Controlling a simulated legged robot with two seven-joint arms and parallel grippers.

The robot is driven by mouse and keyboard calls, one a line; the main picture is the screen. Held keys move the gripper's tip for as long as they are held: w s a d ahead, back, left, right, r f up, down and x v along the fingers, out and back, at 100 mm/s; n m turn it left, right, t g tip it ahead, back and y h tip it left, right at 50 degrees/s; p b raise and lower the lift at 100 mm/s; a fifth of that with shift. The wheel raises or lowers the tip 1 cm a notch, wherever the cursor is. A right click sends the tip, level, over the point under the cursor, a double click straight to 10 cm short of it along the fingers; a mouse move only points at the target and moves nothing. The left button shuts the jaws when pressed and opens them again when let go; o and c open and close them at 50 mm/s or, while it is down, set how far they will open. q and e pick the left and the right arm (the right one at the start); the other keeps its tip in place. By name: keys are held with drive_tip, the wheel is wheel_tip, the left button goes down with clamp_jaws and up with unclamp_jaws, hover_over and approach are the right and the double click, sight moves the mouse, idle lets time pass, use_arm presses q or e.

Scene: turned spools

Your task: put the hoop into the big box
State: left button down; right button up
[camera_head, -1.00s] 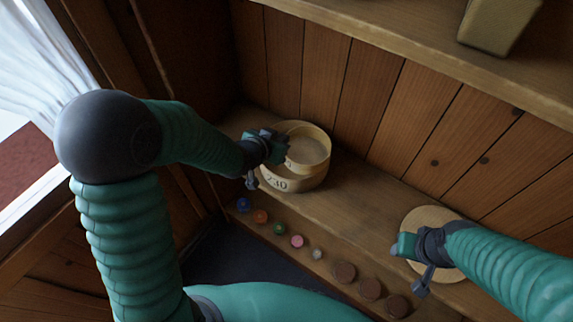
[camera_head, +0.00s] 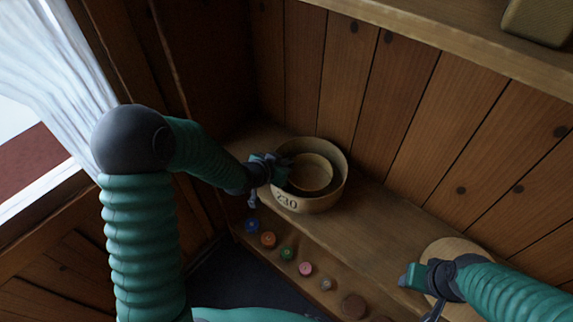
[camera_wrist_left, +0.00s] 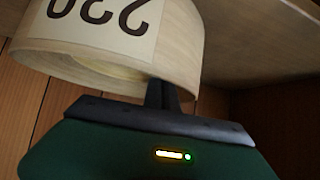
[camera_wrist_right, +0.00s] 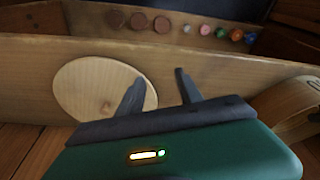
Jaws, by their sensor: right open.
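The big box (camera_head: 322,199) is a round pale wooden box marked 230, open at the top, standing on the shelf. The hoop (camera_head: 329,182) is a smaller pale ring that shows within the big box's rim. My left gripper (camera_head: 283,171) is at the left side of the box with its fingers at the hoop's near edge. In the left wrist view its fingers (camera_wrist_left: 162,94) are close together by the box wall (camera_wrist_left: 120,45); the hoop's grip point is largely hidden. My right gripper (camera_wrist_right: 157,90) is open and empty, above a round pale disc (camera_wrist_right: 85,88).
Several small coloured balls or knobs (camera_head: 287,254) and brown discs (camera_head: 354,306) line the shelf's front. An upper shelf (camera_head: 430,42) overhangs at the back, with a block (camera_head: 538,20) on it. Shelf between box and disc is clear.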

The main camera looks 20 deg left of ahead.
use_arm(q)
drive_tip(key=c, duration=2)
unclamp_jaws()
drive_tip(key=shift+a+f, duration=0.1)
drive_tip(key=shift+a, duration=0.1)
use_arm(e)
drive_tip(key=shift+a, duration=0.2)
use_arm(q)
drive_tip(key=shift+o, duration=0.2)
drive_tip(key=shift+a, duration=0.15)
use_arm(e)
drive_tip(key=shift+a, duration=0.2)
